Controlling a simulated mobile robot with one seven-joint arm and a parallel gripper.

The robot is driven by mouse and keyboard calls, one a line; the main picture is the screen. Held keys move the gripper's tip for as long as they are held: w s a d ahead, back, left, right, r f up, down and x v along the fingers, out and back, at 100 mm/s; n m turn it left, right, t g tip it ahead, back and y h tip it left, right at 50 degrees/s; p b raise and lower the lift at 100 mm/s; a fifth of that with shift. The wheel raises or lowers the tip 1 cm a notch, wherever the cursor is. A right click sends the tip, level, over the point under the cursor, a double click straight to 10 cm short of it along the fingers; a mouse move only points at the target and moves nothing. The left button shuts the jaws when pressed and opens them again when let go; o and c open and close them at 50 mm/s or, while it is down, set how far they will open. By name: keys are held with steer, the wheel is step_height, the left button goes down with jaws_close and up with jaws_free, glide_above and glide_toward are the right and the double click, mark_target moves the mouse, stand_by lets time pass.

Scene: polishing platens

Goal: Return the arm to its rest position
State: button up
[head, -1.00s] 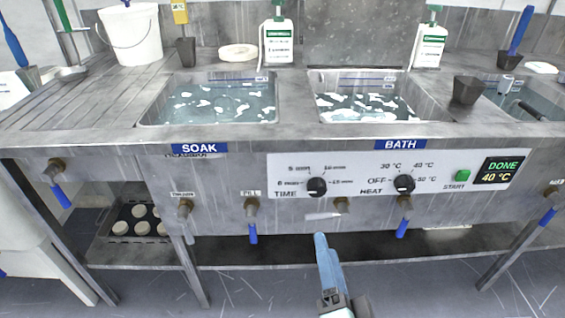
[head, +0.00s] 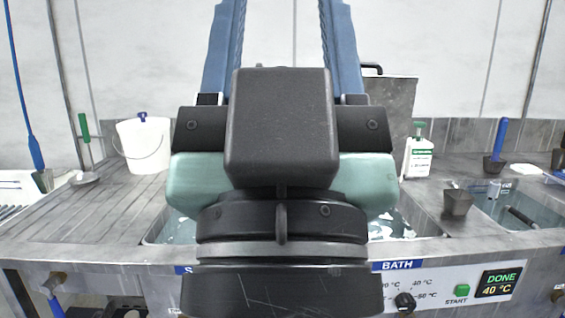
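My gripper (head: 282,22) fills the middle of the head view, raised in front of the bench and pointing up. Its two blue fingers stand well apart, with only pale wall between them, so it is open and empty. The finger ends reach the top edge of the picture.
The steel bench carries a white bucket (head: 143,148) at left and a green-topped bottle (head: 418,157) right of my gripper. A dark cup (head: 457,203) stands near the right sink. The display (head: 498,283) reads DONE, 40 °C.

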step_height(320, 180, up, 26)
steer(key=p, duration=2.4)
stand_by(4.5)
